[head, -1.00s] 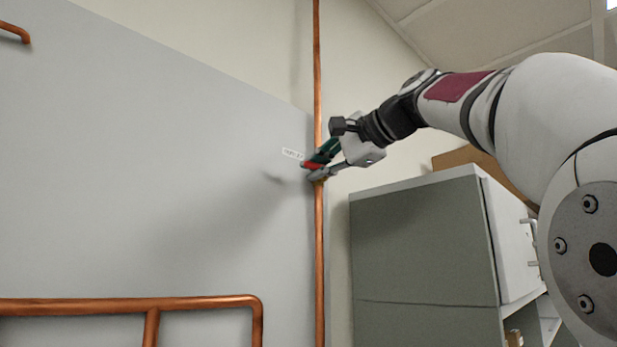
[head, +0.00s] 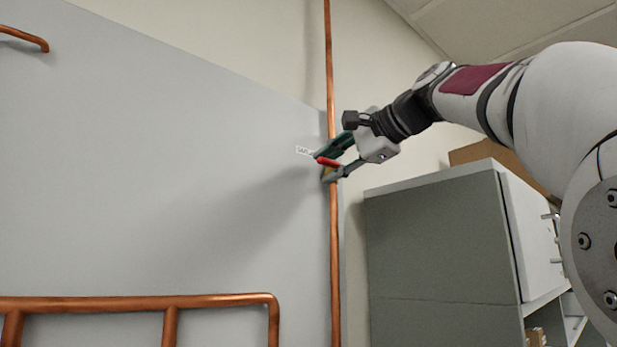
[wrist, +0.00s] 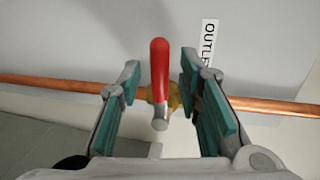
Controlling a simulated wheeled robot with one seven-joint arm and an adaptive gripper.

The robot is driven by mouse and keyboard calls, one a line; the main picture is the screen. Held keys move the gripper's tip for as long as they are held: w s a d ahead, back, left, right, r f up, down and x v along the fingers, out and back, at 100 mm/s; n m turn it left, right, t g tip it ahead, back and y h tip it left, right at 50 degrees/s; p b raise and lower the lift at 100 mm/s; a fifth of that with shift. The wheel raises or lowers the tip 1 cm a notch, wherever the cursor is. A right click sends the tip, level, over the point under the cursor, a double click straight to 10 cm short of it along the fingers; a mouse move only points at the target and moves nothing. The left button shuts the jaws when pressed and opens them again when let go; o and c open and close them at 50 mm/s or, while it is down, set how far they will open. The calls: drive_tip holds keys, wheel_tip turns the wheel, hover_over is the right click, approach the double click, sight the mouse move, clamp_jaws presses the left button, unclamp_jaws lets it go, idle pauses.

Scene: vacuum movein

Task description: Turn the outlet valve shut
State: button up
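The outlet valve sits on a vertical copper pipe (head: 334,250), with a brass body (wrist: 174,97) and a red lever handle (wrist: 159,62). In the wrist view the lever lies across the pipe line, and its red end points up in the picture. The handle also shows in the head view (head: 328,162), partly hidden by the fingers. My gripper (wrist: 160,70) is open around the lever, one finger on each side. In the wrist view a gap shows between the lever and both fingers. A white label reading "OUTL…" (wrist: 209,42) is beside the valve, partly covered by a finger.
A grey panel (head: 150,170) stands behind the pipe. More copper pipework (head: 170,302) runs along the lower left. A grey cabinet (head: 440,250) stands at the right below my arm, with a cardboard box (head: 490,152) on top.

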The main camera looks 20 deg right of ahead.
drive_tip(key=v, duration=1.2)
idle(0.3)
wheel_tip(320, 180, down, 25)
drive_tip(key=w+a+n+g+h+b, duration=0.1)
drive_tip(key=w+a+n+g+b, duration=0.1)
drive_tip(key=a+n+g+b, duration=0.15)
drive_tip(key=s+a+f+n+g+h+b, duration=0.1)
drive_tip(key=s+f+n, duration=0.2)
drive_tip(key=f, duration=0.8)
drive_tip(key=s+a+f+n+g+h, duration=0.2)
drive_tip(key=s+f+n, duration=0.1)
drive_tip(key=f, duration=0.8)
drive_tip(key=s+a+f+n+g+h+b, duration=0.1)
drive_tip(key=s+f+n, duration=0.3)
drive_tip(key=f, duration=0.7)
drive_tip(key=shift+a+f+g+h+b, duration=0.3)
drive_tip(key=shift+g+h, duration=0.2)
drive_tip(key=shift+g, duration=0.25)
